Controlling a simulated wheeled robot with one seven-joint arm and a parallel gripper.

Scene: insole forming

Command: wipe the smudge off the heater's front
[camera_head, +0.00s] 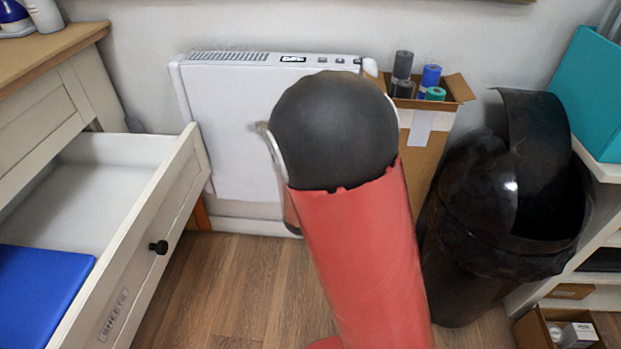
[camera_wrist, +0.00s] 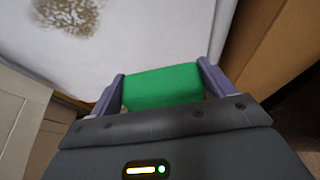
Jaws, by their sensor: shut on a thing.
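The heater (camera_head: 225,130) is a white upright panel against the wall; its front also fills much of the wrist view (camera_wrist: 150,35). A brown speckled smudge (camera_wrist: 68,14) shows on that front at the upper left of the wrist view. In the head view a small brownish patch of it (camera_head: 261,128) seems to show beside my arm. My gripper (camera_wrist: 162,78) is shut on a green block (camera_wrist: 162,87), perhaps a sponge, held between its two purple fingers. The block is below and right of the smudge in the wrist view. I cannot tell whether it touches the heater. My arm hides the gripper in the head view.
An open drawer (camera_head: 165,235) labelled SHEETS juts out at left, with a blue sheet or block (camera_head: 40,295) inside. A cardboard box (camera_head: 425,140) of rolls and a black bin (camera_head: 475,245) stand close on the right. Wooden floor (camera_head: 235,290) is clear between.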

